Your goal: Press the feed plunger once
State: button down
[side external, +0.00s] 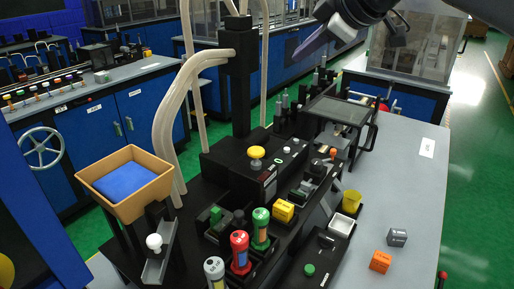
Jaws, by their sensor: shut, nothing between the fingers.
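My gripper (298,54) is at the top, right of centre, shut and empty, high above the bench and apart from everything on it. No part is clearly labelled as the feed plunger. A yellow round knob (256,152) stands on top of the black box (225,160) in the middle, below and left of my gripper. A white round knob (154,241) stands on a metal bracket in front of the tan hopper at the left. I cannot tell which knob is the plunger. Neither is touched by my gripper.
The tan hopper (107,195) holds something blue. A black post (238,85) with pale hoses rises left of my gripper. Several coloured cylinders stand in front.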

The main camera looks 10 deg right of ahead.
jog(key=n+g, duration=0.1)
send_over(261, 151)
notch_tip(261, 151, down, 7)
jog(key=shift+f, duration=0.15)
jog(key=shift+f, duration=4.4)
jog(key=shift+f, duration=0.15)
jog(key=shift+f, duration=0.25)
